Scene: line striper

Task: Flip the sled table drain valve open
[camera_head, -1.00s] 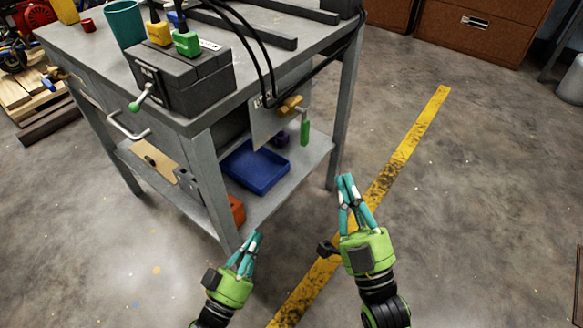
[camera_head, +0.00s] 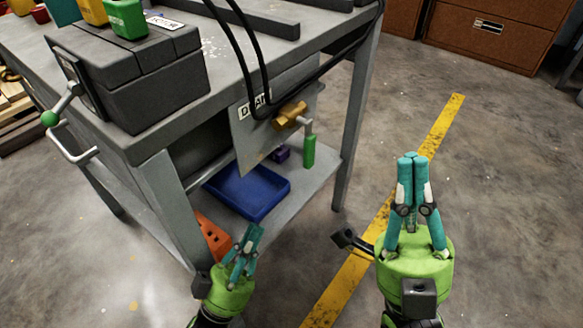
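The drain valve is a brass body (camera_head: 289,114) on a grey plate (camera_head: 249,148) with a partly covered drain label, at the side of the grey table (camera_head: 165,195). Its green-gripped handle (camera_head: 309,151) hangs straight down. My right gripper (camera_head: 411,158) stands upright to the right of the valve, apart from it, over the floor and yellow line. Its teal fingertips are together with nothing between them. My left gripper (camera_head: 250,232) is low, in front of the table's lower shelf, below and left of the valve. Its fingers look close together and I see nothing in them.
Black cables (camera_head: 263,70) loop from the tabletop across the drain plate. A blue tray (camera_head: 248,189) and an orange block (camera_head: 213,236) lie on the lower shelf. A crank with a green knob (camera_head: 49,118) sticks out at left. Floor right of the table is clear.

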